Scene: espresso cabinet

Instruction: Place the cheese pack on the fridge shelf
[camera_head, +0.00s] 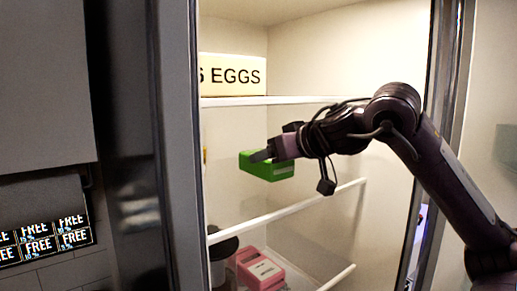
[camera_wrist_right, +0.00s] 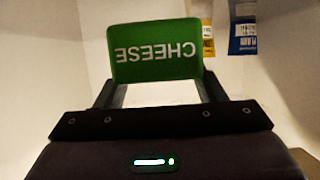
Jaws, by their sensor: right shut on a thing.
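The cheese pack (camera_head: 282,172) is a green box held inside the fridge, above the middle shelf (camera_head: 290,212). My right gripper (camera_head: 268,154) reaches in from the right and is shut on the pack. In the right wrist view the pack (camera_wrist_right: 155,52) shows its CHEESE label upside down between the two fingers of the gripper (camera_wrist_right: 158,92). Whether the pack touches a shelf is hard to tell; it appears raised above the middle one. My left gripper is not in view.
An egg box (camera_head: 232,75) stands on the upper shelf (camera_head: 270,100). Pink packs (camera_head: 262,272) and a dark round container (camera_head: 222,262) are lower down. The middle shelf looks largely clear.

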